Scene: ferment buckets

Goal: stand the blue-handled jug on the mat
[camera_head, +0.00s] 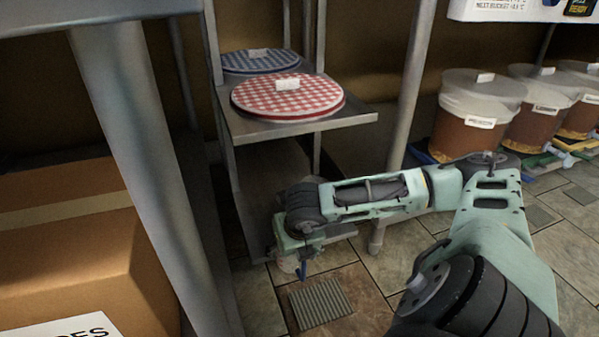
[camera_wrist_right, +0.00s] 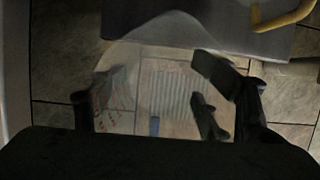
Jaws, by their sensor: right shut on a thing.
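My right gripper (camera_head: 302,250) reaches down beside the metal rack and is shut on the jug (camera_head: 288,264), a clear, whitish vessel. The gripper hides much of it. There the see-through jug (camera_wrist_right: 122,82) has red markings and hangs between the gripper fingers (camera_wrist_right: 165,115). A grey ribbed square (camera_head: 320,303) lies on the tiled floor below; I cannot tell whether it is the mat. My left gripper is not in view.
A red-checked disc (camera_head: 287,97) and a blue-checked disc (camera_head: 259,61) lie on the rack's upper shelf (camera_head: 300,125). A yellow handle (camera_wrist_right: 285,16) shows near a grey surface. Lidded buckets (camera_head: 478,112) stand at right. A cardboard box (camera_head: 80,240) fills the left.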

